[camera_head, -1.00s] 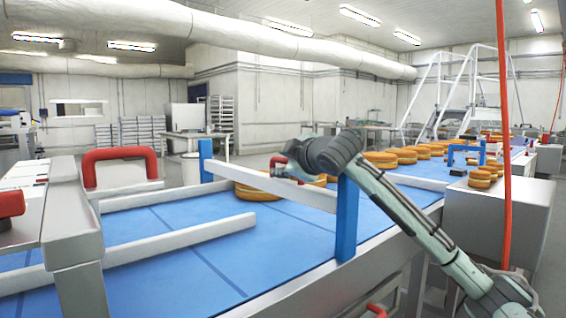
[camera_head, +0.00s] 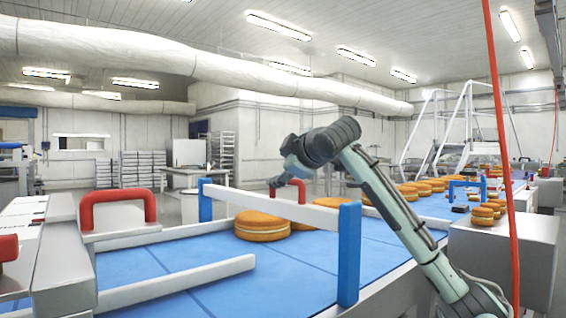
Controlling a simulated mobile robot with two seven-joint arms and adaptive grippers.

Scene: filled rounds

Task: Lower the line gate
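The line gate is a long white bar (camera_head: 265,206) between two blue posts, a left post (camera_head: 204,202) and a right post (camera_head: 348,255). It spans the blue conveyor belt (camera_head: 215,290). A filled round (camera_head: 262,227), orange-brown with a pale middle layer, sits on the belt by the bar, partly hidden by it. My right gripper (camera_head: 275,183) shows as a small dark shape above the bar, left of a red handle (camera_head: 292,186). My wrist partly hides it, and its fingers are too small to read. Contact is not clear. My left gripper is out of view.
More filled rounds (camera_head: 408,192) stand along the far belt, and several stacked ones (camera_head: 484,214) on a metal cabinet (camera_head: 510,245). A larger red handle (camera_head: 118,208) stands at left. A pale guide rail (camera_head: 180,283) lies along the belt. A red hose (camera_head: 500,120) hangs at right.

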